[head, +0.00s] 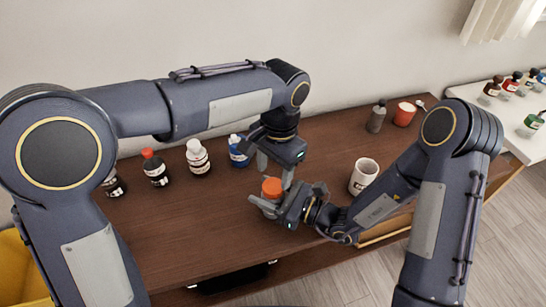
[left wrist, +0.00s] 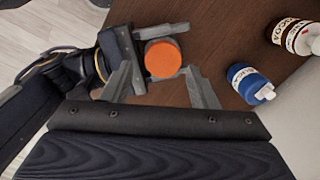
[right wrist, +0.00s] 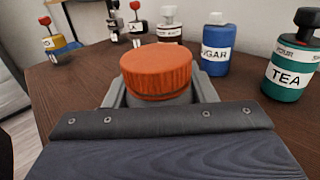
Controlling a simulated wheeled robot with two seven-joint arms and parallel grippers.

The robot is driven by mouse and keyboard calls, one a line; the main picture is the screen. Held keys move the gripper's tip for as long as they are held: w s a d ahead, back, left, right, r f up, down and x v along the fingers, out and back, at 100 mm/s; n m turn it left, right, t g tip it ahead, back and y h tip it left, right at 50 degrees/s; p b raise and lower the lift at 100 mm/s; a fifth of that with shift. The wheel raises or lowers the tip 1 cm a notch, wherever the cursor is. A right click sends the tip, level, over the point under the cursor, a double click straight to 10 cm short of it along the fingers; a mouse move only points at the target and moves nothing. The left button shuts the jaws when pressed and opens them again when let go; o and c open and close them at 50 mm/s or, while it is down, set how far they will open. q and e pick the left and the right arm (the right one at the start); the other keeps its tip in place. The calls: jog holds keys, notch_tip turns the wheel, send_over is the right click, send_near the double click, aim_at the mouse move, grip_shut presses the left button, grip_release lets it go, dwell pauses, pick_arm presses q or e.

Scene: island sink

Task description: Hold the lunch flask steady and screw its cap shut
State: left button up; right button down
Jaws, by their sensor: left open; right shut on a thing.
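The lunch flask has a wide orange cap (head: 272,187) on top, which also shows in the left wrist view (left wrist: 163,58) and the right wrist view (right wrist: 157,72). Its grey body (right wrist: 180,97) is mostly hidden by my right gripper (head: 268,205). That gripper is shut on the flask body, below the cap, with a finger on each side. My left gripper (head: 275,172) is open just above the cap and points down. In the left wrist view its fingers stand apart on either side of the cap. How far the cap is screwed on cannot be seen.
A white mug (head: 364,177) stands to the right, near my right arm.

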aim_at(273, 186)
pick_arm(q)
jog(key=n, duration=0.3)
jog(key=r+n, duration=0.1)
jog(key=n, duration=0.1)
jog(key=shift+w+r+n, duration=0.1)
jog(key=shift+w+n, duration=0.05)
jog(key=shift+n, duration=0.25)
jog(key=n, duration=0.3)
jog(key=r+n, duration=0.1)
jog(key=n, duration=0.2)
jog(key=shift+w+a+r+n+t+h, duration=0.2)
jog(key=shift+n+t+h, duration=0.1)
jog(key=shift+h, duration=0.1)
jog(key=shift+f, duration=4)
jog(key=c, duration=0.8)
jog(key=m, duration=0.3)
jog(key=shift+d, duration=0.1)
